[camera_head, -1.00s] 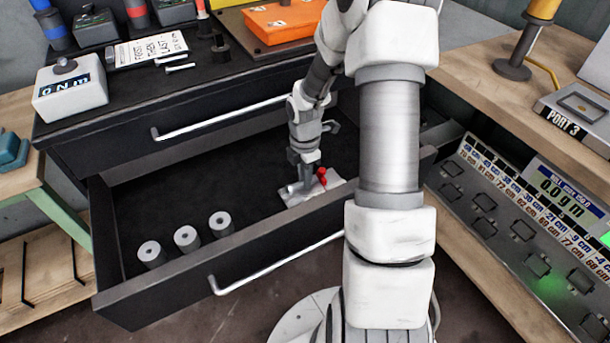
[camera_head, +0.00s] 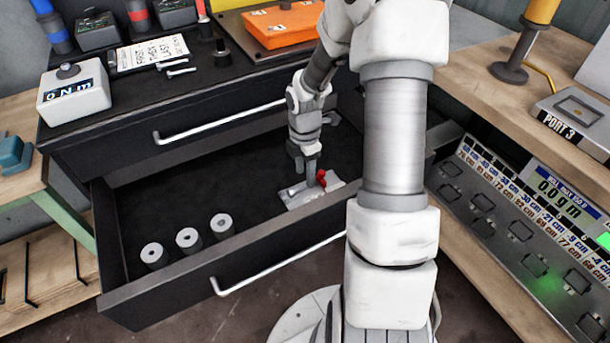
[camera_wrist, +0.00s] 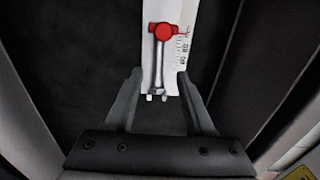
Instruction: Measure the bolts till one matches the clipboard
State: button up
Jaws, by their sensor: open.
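A pale measuring plate (camera_head: 297,198) with a printed scale lies in the open drawer. In the wrist view the plate (camera_wrist: 180,30) carries a red knob (camera_wrist: 163,32) and a grey metal shaft (camera_wrist: 158,70) lying lengthwise below it; I cannot tell whether the shaft is a bolt. My gripper (camera_head: 306,172) is just above the plate. Its two fingers are spread, one on each side of the shaft and apart from it. Two bolts (camera_head: 178,68) lie on the bench top beside the clipboard (camera_head: 151,53), whose paper bears handwritten lines.
Several grey cylinders (camera_head: 187,240) stand at the drawer's front left. The drawer (camera_head: 170,283) has raised walls around my gripper; its middle floor is clear. An orange case (camera_head: 285,27) sits at the back. A panel with a digital display (camera_head: 560,190) is on the right.

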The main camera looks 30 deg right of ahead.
notch_tip(320, 180, up, 14)
jog(key=p, duration=0.5)
jog(key=s+a+r+m+t, duration=0.1)
jog(key=s+a+r+m, duration=0.15)
jog(key=r, duration=0.25)
jog(key=s+a+r+m+t+h, duration=0.1)
jog(key=s+a+r+m, duration=0.1)
jog(key=a+r+m, duration=0.25)
jog(key=s+a+r+m+t, duration=0.1)
jog(key=s+a+r+m, duration=0.15)
jog(key=r, duration=0.35)
jog(key=s+a+r+m+t+y, duration=0.1)
jog(key=s+a+r+m, duration=0.1)
jog(key=s+m, duration=0.3)
jog(key=s+a+r+m+t, duration=0.1)
jog(key=s+r+m+t, duration=0.1)
jog(key=s+m, duration=0.3)
notch_tip(320, 180, up, 19)
jog(key=s+n+p, duration=0.1)
jog(key=p, duration=1.8)
jog(key=shift+s, duration=0.35)
jog(key=shift+d, duration=0.1)
